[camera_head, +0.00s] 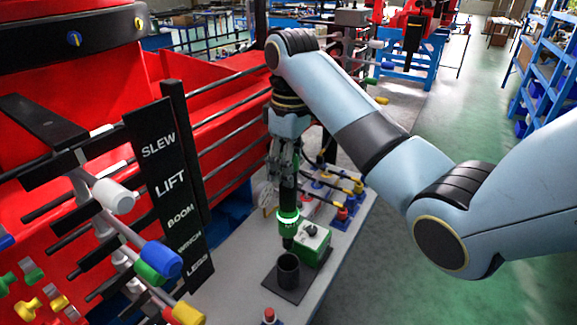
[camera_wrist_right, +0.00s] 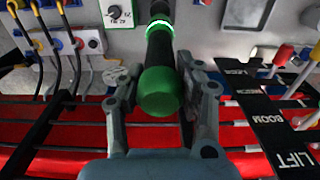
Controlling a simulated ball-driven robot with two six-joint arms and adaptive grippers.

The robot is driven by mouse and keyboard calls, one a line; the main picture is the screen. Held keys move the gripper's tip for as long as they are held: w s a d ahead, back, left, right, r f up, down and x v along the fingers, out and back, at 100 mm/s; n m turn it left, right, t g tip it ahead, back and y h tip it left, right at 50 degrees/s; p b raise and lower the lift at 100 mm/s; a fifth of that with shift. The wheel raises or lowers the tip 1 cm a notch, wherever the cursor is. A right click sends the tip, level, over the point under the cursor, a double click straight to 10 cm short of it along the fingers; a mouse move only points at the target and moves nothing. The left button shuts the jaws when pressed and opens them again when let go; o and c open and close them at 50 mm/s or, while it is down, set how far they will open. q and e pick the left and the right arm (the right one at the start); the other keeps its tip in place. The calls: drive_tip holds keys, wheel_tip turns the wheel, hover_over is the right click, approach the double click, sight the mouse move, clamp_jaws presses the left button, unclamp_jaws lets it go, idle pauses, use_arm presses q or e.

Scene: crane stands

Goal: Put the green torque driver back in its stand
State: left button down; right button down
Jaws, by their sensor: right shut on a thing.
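The green torque driver (camera_head: 288,216) has a dark body and a glowing green ring, and hangs upright in the head view. My right gripper (camera_head: 284,165) is shut on its upper part. In the right wrist view, the driver's rounded green end (camera_wrist_right: 160,92) sits between the two fingers, with the lit ring beyond. The stand, a black cup (camera_head: 288,270) on a square black plate (camera_head: 284,287), is on the grey bench. In the head view the driver's lower tip appears just above the cup's mouth; the exact gap cannot be told. My left gripper is not in view.
A green box with a dial (camera_head: 312,246) stands close beside the cup. Blue, red and yellow connectors with cables (camera_head: 345,200) are farther back on the bench. The labelled lever panel (camera_head: 168,190) and coloured levers (camera_head: 160,260) are to the left.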

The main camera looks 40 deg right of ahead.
sight(289, 189)
drive_tip(key=shift+w+f, duration=0.15)
drive_tip(key=shift+f, duration=0.1)
drive_tip(key=shift+f+b, duration=0.35)
drive_tip(key=shift+f, duration=0.75)
drive_tip(key=shift+f+b, duration=0.35)
drive_tip(key=shift+f, duration=1.1)
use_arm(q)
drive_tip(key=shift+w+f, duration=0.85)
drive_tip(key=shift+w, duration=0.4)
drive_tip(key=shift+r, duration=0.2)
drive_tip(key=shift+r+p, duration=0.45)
